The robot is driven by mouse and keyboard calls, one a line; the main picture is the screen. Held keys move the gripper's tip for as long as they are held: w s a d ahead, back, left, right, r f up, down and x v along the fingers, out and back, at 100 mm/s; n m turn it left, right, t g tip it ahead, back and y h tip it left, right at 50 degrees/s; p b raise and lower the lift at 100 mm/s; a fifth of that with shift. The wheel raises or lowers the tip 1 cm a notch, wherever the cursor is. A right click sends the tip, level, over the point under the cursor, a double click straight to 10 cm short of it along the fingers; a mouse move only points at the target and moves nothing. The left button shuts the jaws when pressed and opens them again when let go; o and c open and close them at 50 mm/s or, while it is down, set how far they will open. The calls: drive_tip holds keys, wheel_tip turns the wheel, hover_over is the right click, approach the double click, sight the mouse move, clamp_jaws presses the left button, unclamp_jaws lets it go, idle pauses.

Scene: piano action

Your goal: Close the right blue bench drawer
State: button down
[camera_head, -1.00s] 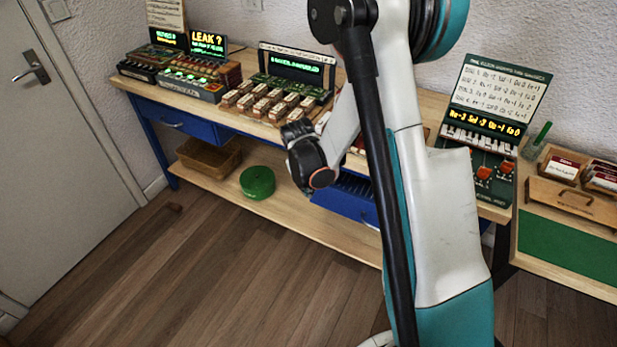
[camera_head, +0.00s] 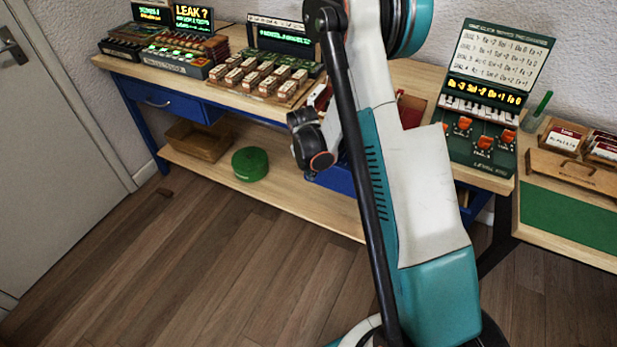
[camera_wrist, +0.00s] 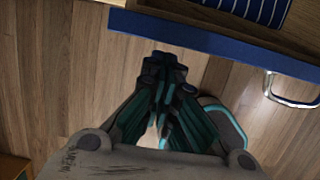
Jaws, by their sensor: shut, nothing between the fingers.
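The right blue bench drawer (camera_head: 336,180) stands pulled out under the bench top in the head view, mostly hidden behind my arm. In the wrist view its blue front (camera_wrist: 215,42) runs across the top, tilted down to the right. Its metal handle (camera_wrist: 290,92) shows at the right, and a blue striped part (camera_wrist: 250,8) lies behind the front. My gripper (camera_wrist: 165,65) is shut and empty. Its fingertips appear just outside the drawer front, left of the handle; whether they touch it I cannot tell.
The left blue drawer (camera_head: 165,100) is shut. A green round object (camera_head: 250,163) and a brown bin (camera_head: 200,140) sit on the lower shelf. Piano parts and displays crowd the bench top (camera_head: 425,80). A green-topped table (camera_head: 570,215) stands at the right.

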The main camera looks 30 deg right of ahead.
drive_tip(key=shift+w+d, duration=0.15)
drive_tip(key=shift+d, duration=0.05)
